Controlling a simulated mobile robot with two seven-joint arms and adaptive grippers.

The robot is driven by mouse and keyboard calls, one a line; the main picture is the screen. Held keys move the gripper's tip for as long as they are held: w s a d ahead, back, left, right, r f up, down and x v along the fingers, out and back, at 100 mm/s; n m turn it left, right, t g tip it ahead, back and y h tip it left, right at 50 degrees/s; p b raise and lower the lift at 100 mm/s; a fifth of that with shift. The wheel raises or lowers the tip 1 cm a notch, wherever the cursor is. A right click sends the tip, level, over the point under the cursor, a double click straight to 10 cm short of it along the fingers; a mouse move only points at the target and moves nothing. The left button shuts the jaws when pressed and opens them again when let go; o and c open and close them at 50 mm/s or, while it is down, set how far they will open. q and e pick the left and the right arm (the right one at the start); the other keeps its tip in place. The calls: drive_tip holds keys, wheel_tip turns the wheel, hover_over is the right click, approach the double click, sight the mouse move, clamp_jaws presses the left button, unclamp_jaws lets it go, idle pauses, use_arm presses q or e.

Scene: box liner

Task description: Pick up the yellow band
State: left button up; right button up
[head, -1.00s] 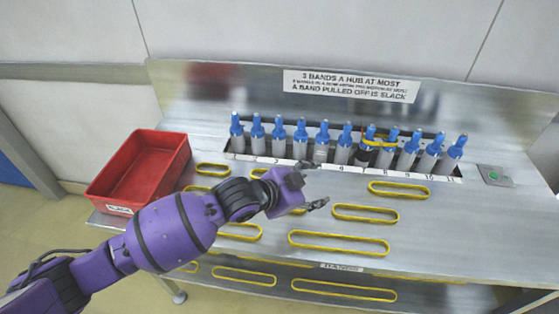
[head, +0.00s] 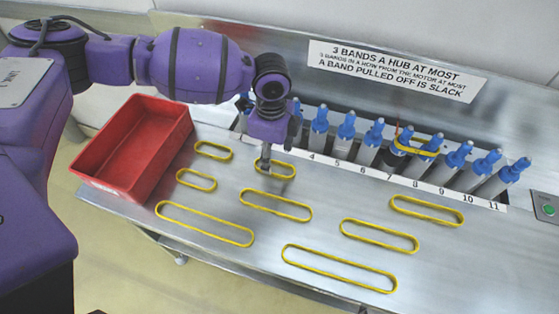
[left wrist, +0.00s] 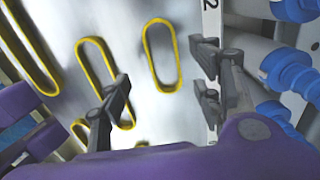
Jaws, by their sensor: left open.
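Several yellow bands lie flat on the metal bench; the task does not say which one it means. A small yellow band (head: 284,178) lies just below my left gripper (head: 265,163), which points down at the bench. In the left wrist view this band (left wrist: 178,62) appears beyond and between the open, empty fingers of the left gripper (left wrist: 158,82). I cannot tell whether a finger touches it. Another band (head: 277,212) lies nearer the front edge, partly behind a finger in the left wrist view (left wrist: 82,62). My right gripper is not in view.
A row of blue-topped hubs (head: 346,130) stands behind a numbered strip. One yellow band (head: 418,152) is looped around hubs near 7 and 8. A red bin (head: 125,188) stands at the left. A sign (head: 395,70) is on the back panel; a green button (head: 548,209) is at the right.

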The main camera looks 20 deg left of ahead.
sight(273, 170)
use_arm(q)
drive_tip(key=f, duration=0.4)
drive_tip(key=shift+w+f, duration=0.1)
drive_tip(key=shift+w, duration=0.2)
drive_tip(key=shift+s+f, duration=0.1)
drive_tip(key=shift+f, duration=0.4)
drive_tip(key=shift+c, duration=0.8)
drive_tip(key=c, duration=0.8)
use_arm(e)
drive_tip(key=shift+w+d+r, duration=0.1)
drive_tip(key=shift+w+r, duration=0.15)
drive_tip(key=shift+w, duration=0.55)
